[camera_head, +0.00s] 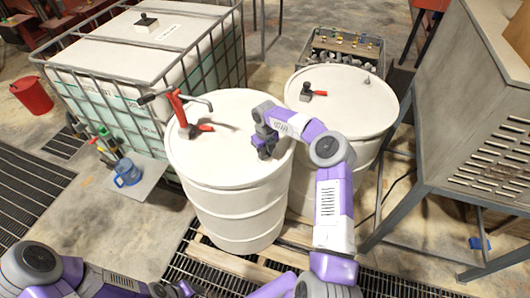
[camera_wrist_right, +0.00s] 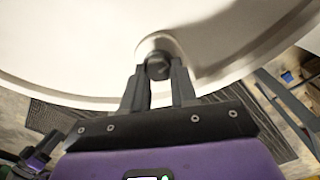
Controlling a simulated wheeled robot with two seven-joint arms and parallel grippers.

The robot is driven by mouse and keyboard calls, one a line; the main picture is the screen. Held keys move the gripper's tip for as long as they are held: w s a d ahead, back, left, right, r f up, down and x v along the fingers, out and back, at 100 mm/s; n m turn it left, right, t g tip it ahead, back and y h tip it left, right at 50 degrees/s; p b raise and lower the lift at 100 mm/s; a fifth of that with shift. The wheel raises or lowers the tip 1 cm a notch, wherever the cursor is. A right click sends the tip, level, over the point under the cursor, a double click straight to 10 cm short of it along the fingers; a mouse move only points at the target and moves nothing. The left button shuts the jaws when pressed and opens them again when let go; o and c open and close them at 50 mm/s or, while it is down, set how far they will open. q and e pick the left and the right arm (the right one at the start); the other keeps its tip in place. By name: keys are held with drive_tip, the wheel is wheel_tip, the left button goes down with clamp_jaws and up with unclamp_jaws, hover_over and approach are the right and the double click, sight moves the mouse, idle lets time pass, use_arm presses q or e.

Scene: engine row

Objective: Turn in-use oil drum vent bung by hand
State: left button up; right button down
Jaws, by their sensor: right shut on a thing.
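The white oil drum (camera_head: 238,205) with a red hand pump (camera_head: 178,106) on its lid stands in the middle of the head view. My right gripper (camera_head: 265,148) is over the right part of this lid. In the right wrist view, its fingers (camera_wrist_right: 158,88) are shut on the small dark vent bung (camera_wrist_right: 158,66), set in a round collar on the white lid. The gripper hides the bung in the head view. My left arm is at the bottom left of the head view; its gripper (camera_head: 180,290) is cut by the bottom edge, and its jaws cannot be made out.
A second white drum (camera_head: 345,112) with a red-handled valve stands close on the right. A caged tank (camera_head: 130,62) is behind on the left. A metal cabinet (camera_head: 485,100) on legs stands at right. A blue jug (camera_head: 126,172) and red bucket (camera_head: 32,95) are at left.

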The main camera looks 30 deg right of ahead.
drive_tip(key=c, duration=0.9)
unclamp_jaws()
drive_tip(key=shift+s+a+f, duration=0.1)
drive_tip(key=shift+s+f, duration=0.05)
drive_tip(key=shift+f, duration=0.05)
drive_tip(key=shift+r, duration=0.1)
wheel_tip(320, 180, up, 8)
drive_tip(key=shift+f, duration=0.25)
